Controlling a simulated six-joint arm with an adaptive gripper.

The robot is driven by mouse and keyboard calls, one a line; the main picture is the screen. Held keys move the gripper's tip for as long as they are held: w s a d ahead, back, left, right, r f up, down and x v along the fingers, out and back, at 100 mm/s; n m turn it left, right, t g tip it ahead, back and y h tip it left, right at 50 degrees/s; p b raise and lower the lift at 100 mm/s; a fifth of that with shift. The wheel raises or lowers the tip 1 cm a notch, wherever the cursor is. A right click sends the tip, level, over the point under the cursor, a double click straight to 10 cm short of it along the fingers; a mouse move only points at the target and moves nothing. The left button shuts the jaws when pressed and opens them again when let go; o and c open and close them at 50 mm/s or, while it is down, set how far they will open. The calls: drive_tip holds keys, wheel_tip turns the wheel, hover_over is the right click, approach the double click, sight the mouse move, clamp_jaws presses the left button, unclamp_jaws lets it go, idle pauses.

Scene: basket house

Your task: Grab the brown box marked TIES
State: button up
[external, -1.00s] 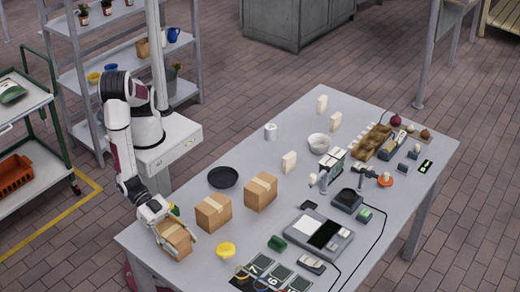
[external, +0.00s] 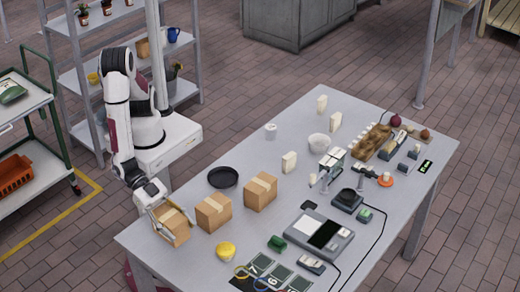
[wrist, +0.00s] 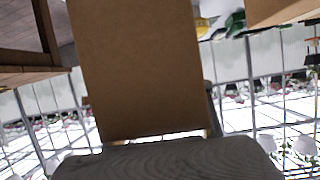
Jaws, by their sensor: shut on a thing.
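My gripper (external: 164,217) is shut on a brown cardboard box (external: 174,231) at the left end of the table, its fingers on the box's sides. The held box is slightly tilted and seems raised a little above the tabletop. In the wrist view the held box (wrist: 138,70) fills the middle as a plain brown face. Two similar brown boxes stand to its right, a middle one (external: 213,213) and a right one (external: 260,192). No TIES marking is readable on any box.
A black pan (external: 222,177) lies behind the boxes, and a yellow round item (external: 226,251) lies in front. The grey table (external: 268,148) has a scale-like device (external: 318,240) and several small items further right. The held box is close to the middle box.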

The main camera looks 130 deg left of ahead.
drive_tip(key=shift+r, duration=1.4)
